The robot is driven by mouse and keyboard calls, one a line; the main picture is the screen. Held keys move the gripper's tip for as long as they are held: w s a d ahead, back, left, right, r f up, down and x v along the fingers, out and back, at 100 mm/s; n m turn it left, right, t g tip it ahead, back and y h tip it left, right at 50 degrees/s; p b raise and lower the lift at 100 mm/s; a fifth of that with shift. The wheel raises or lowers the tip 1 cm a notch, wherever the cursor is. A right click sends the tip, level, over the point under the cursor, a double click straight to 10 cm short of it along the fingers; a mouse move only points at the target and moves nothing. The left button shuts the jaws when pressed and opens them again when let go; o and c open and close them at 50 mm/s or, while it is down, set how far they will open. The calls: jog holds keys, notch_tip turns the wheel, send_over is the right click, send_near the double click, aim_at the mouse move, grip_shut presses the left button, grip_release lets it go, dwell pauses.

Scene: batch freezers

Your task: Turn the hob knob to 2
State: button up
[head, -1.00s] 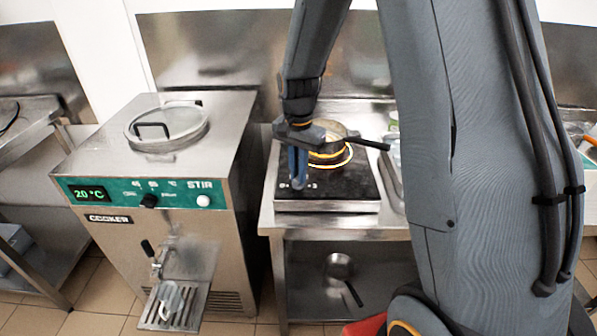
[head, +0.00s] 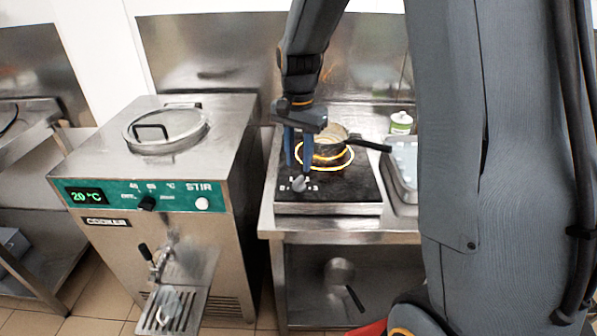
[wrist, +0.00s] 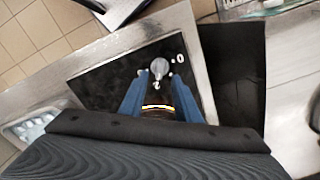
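The hob (head: 345,190) is a black plate in a steel frame on the steel table, with a ring glowing yellow around the pot (head: 333,137). Its grey knob (head: 299,184) sits at the front left and also shows in the wrist view (wrist: 159,64), with white digits around it. The knob's narrow part seems to face the 2, but it is too small to be sure. My gripper (head: 299,168) has its blue fingers apart and empty, above and just behind the knob. In the wrist view the fingertips (wrist: 158,80) point at the knob, apart from it.
The pot's black handle (head: 372,145) sticks out to the right. A steel tray (head: 402,170) and a white-and-green tub (head: 401,122) stand right of the hob. The cooker (head: 130,245) stands to the left. A ladle (head: 341,272) lies on the lower shelf.

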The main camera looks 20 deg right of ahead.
jog(key=shift+r, duration=1.4)
jog(key=s+f+n+b, duration=0.1)
jog(key=s+f+n, duration=0.1)
jog(key=s, duration=0.3)
jog(key=s+f+n+t+b, duration=0.1)
jog(key=s+f+n, duration=0.1)
jog(key=s+n, duration=0.2)
jog(key=s+f+n, duration=0.3)
jog(key=s, duration=0.5)
jog(key=shift+s+n+b, duration=0.25)
jog(key=shift+n+b, duration=0.05)
jog(key=shift+b, duration=0.1)
jog(key=shift+f, duration=0.1)
